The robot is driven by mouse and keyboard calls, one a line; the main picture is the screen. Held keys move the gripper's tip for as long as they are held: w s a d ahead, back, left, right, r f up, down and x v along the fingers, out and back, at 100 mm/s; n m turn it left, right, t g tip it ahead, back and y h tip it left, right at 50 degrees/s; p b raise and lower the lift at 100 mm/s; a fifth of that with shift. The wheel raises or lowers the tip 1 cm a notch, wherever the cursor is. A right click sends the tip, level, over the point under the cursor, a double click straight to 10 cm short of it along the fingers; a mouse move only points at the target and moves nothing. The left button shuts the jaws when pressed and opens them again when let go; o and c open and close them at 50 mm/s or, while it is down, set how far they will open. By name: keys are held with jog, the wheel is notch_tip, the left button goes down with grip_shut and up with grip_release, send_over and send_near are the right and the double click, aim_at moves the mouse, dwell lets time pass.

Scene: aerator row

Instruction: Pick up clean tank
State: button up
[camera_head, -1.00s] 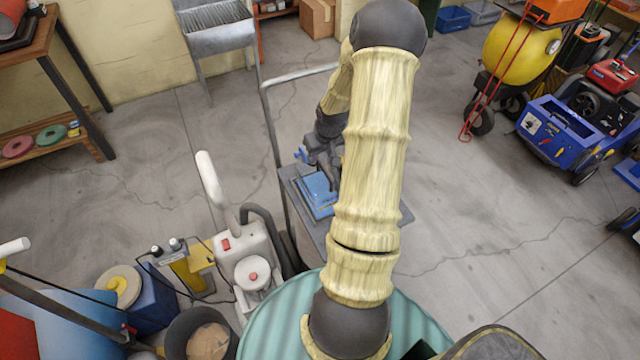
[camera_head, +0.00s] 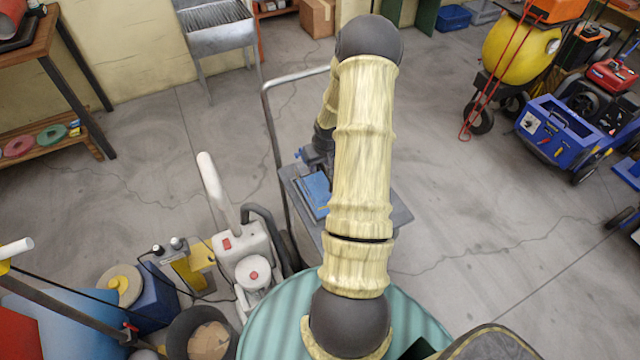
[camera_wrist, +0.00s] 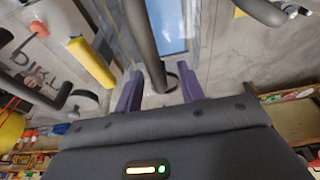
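A blue box-shaped thing (camera_head: 315,190) lies on the grey cart top, partly hidden by my arm. It may be the clean tank, but no label is readable. The wrist view shows a light-blue panel (camera_wrist: 169,25) beyond the fingers, possibly the same thing. My gripper (camera_wrist: 161,88) has its two purple fingers apart. A dark round bar (camera_wrist: 147,45) runs into view between them; I cannot tell whether they touch it. In the head view my arm hides the fingertips.
The grey cart (camera_head: 397,213) has a tall metal handle (camera_head: 270,125) on its left. A white machine with an upright handle (camera_head: 240,245) stands close to the cart's left. A blue cart (camera_head: 560,130) stands at right. The floor between is clear.

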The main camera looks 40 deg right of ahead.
grip_shut()
dwell(1.5)
